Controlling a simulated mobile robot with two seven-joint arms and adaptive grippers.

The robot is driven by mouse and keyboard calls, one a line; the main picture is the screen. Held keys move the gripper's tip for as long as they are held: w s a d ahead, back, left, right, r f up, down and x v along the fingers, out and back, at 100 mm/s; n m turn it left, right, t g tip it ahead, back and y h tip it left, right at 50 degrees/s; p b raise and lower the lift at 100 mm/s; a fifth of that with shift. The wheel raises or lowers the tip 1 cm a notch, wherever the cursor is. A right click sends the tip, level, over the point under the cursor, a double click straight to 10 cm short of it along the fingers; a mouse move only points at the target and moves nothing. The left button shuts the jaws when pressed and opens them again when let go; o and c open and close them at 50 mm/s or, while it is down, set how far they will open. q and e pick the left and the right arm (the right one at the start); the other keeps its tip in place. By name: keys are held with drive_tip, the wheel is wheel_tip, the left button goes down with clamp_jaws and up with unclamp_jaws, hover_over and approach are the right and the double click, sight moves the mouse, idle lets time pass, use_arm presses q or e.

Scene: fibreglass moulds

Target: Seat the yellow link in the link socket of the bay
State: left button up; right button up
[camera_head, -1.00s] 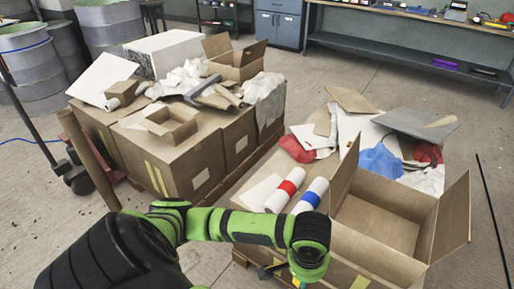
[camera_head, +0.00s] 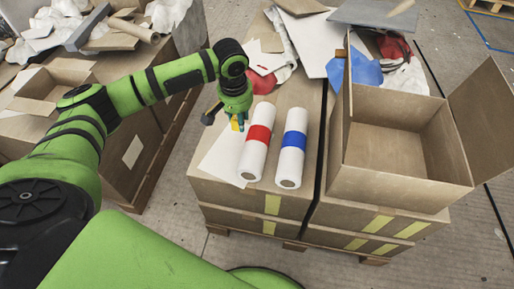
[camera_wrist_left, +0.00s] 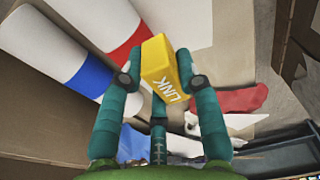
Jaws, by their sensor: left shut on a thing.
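The yellow link (camera_wrist_left: 163,68) is a small block with "LINK" printed on its side. My left gripper (camera_wrist_left: 161,82) is shut on it, with teal fingers on either side of the block. In the head view my left gripper (camera_head: 240,122) points down beside the red-banded white roll, and only a small patch of the yellow link (camera_head: 235,126) shows under it. I cannot make out the bay or its link socket in either view. My right gripper is not in view.
The red-banded roll (camera_head: 256,146) and a blue-banded roll (camera_head: 291,147) lie on the cartons just right of the gripper. A large open box (camera_head: 400,188) stands further right with raised flaps. Another loaded carton stack (camera_head: 150,125) stands left, under my arm.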

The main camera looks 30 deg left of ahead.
use_arm(q)
drive_tip(key=shift+w+a+f+n+b, duration=0.15)
drive_tip(key=shift+w+a+f+b, duration=0.15)
drive_tip(key=shift+w+a, duration=0.15)
drive_tip(key=shift+w+a+f+n+b, duration=0.15)
drive_tip(key=shift+w+a+b, duration=0.15)
drive_tip(key=shift+w, duration=0.15)
drive_tip(key=b, duration=0.2)
hover_over(240, 139)
drive_tip(key=f, duration=0.6)
drive_tip(key=shift+s+f, duration=0.3)
wheel_tip(240, 139, down, 2)
drive_tip(key=shift+f, duration=0.55)
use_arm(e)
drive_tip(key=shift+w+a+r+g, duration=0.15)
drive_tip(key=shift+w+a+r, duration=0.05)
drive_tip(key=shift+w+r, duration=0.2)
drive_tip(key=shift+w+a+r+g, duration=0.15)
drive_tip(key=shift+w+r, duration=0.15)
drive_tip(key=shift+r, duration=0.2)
use_arm(q)
drive_tip(key=o, duration=1)
drive_tip(key=shift+f, duration=0.1)
drive_tip(key=shift+o, duration=0.2)
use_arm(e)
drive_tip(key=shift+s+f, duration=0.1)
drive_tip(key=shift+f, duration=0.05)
